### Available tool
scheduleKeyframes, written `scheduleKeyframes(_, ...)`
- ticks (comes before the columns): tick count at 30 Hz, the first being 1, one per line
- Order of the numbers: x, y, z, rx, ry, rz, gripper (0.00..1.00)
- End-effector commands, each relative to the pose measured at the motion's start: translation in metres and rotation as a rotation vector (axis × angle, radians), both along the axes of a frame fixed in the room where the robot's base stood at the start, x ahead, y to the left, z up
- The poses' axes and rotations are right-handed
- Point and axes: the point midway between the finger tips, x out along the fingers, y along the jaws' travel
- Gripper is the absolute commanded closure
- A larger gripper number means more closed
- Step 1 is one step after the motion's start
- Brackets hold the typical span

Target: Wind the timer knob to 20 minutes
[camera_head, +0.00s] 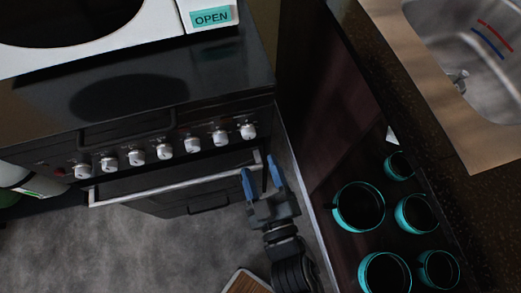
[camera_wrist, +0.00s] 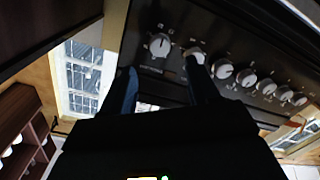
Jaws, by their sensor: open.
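A row of several pale round knobs runs along the black stove's front panel. The knob at the right end (camera_head: 248,131) lies just beyond my gripper (camera_head: 259,168), whose two blue fingers are apart and empty. In the wrist view, a knob with dial marks around it (camera_wrist: 159,44) shows beyond the gap between my fingers (camera_wrist: 160,72), apart from them. Its neighbouring knob (camera_wrist: 193,57) is partly behind the right finger. The labels are too small to read, so I cannot tell which knob is the timer or its setting.
The oven's handle bar (camera_head: 180,180) juts out below the knobs, close to my fingers. A white appliance with an "OPEN" sign (camera_head: 211,17) stands on the stove. At right are a counter with a sink (camera_head: 475,60) and several teal-rimmed pots (camera_head: 358,206). Grey floor lies in front.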

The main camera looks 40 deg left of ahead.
Motion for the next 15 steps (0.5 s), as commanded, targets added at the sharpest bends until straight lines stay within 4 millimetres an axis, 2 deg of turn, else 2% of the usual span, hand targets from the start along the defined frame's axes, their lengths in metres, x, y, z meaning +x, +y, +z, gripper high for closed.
scheduleKeyframes(5,-0.0016,0.0015,0.002,0.066,0.075,0.007,0.4)
scheduleKeyframes(12,-0.0013,0.0018,0.0025,0.34,0.398,0.01,0.4)
scheduleKeyframes(15,0.0007,0.0011,0.0021,0.41,0.477,0.004,0.4)
